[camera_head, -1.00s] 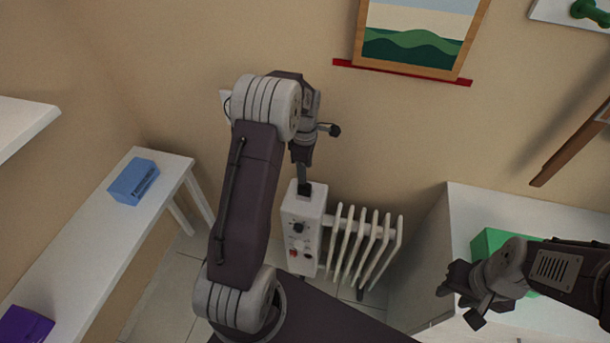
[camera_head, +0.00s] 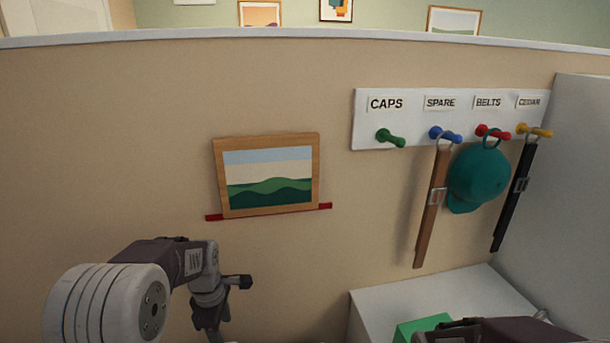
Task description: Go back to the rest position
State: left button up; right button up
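The head view now looks at the wall. My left arm comes in at the lower left, its wrist in front of the wall below a framed landscape picture (camera_head: 270,192). The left gripper (camera_head: 209,320) points down at the bottom edge and is partly cut off; its opening does not show. Only a dark part of my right arm shows at the bottom right. The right gripper is out of view below the frame.
A white peg board (camera_head: 372,136) holds a brown belt (camera_head: 432,215), a teal cap (camera_head: 478,178) and a black belt (camera_head: 513,200); its green peg (camera_head: 391,138) is bare. A green box (camera_head: 424,325) sits on a white cabinet (camera_head: 385,303). A red strip (camera_head: 325,206) runs under the picture.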

pick_arm(q)
jog(key=s+d+f+m, duration=0.1)
jog(key=s+d+m, duration=0.1)
jog(key=s+m, duration=0.5)
jog(key=s+d+f+m, duration=0.1)
jog(key=s+d+m, duration=0.1)
jog(key=s+m, duration=0.6)
jog(key=m, duration=0.2)
jog(key=shift+s+f+m+p, duration=0.2)
jog(key=shift+s+m+p, duration=0.1)
jog(key=shift+m, duration=0.1)
dwell(1.1)
